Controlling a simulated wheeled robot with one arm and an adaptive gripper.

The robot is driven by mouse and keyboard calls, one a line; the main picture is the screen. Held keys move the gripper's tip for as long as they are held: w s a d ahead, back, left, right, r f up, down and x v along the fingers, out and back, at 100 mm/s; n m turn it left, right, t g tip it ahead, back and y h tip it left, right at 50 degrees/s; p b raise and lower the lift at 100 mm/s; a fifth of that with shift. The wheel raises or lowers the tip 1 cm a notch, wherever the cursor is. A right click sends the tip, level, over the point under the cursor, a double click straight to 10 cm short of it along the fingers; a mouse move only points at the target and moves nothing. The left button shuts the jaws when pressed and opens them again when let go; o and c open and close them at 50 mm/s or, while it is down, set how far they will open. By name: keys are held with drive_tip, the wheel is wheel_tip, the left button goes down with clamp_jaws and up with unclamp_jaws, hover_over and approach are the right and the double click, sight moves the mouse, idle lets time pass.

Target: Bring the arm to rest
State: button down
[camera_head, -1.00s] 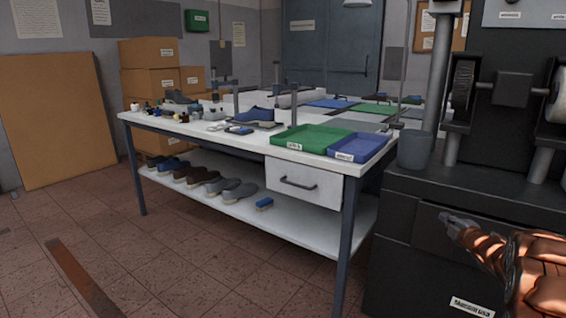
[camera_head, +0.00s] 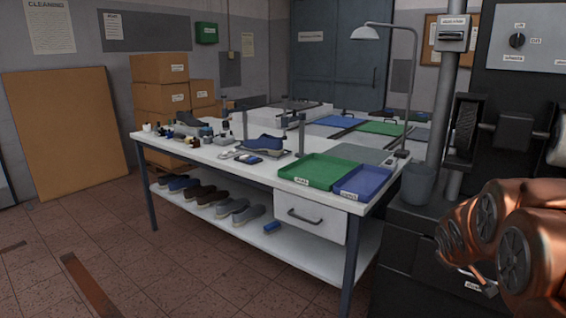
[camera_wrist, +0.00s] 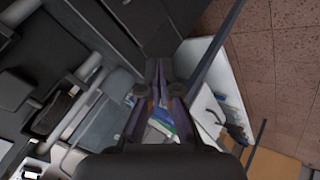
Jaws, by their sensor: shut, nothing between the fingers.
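My gripper (camera_wrist: 158,72) shows in the wrist view with its two fingers close together and nothing between them. In the head view my copper-coloured arm is folded at the lower right, in front of the dark machine (camera_head: 395,255). The arm's own links cover most of the gripper there. The white workbench (camera_head: 262,172) stands to the left of the arm, apart from it. It holds a green tray (camera_head: 318,170) and a blue tray (camera_head: 363,182) at its near right corner. A blue shoe (camera_head: 264,142) stands farther back on the bench.
A grey cup (camera_head: 419,185) stands on the machine. A lamp (camera_head: 366,33) rises behind the bench. Cardboard boxes (camera_head: 160,98) are stacked at the back left. The floor at the front left is mostly clear.

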drive_tip(key=s+a+r+m+g+y+p, duration=0.1)
drive_tip(key=s+a+r+g+p, duration=0.1)
drive_tip(key=s+a, duration=0.5)
drive_tip(key=s+a+r+m+g+y+p, duration=0.2)
drive_tip(key=s+a, duration=0.6)
drive_tip(key=s, duration=0.9)
drive_tip(key=s+a+r+m+g+y+p, duration=0.1)
drive_tip(key=s+a+r+g+p, duration=0.2)
drive_tip(key=s+a+p, duration=0.4)
drive_tip(key=s+g, duration=0.1)
drive_tip(key=s, duration=0.4)
drive_tip(key=shift+s+a+r+g+y, duration=0.15)
drive_tip(key=shift+s+r+g+y, duration=0.15)
drive_tip(key=shift+s+r+g, duration=0.1)
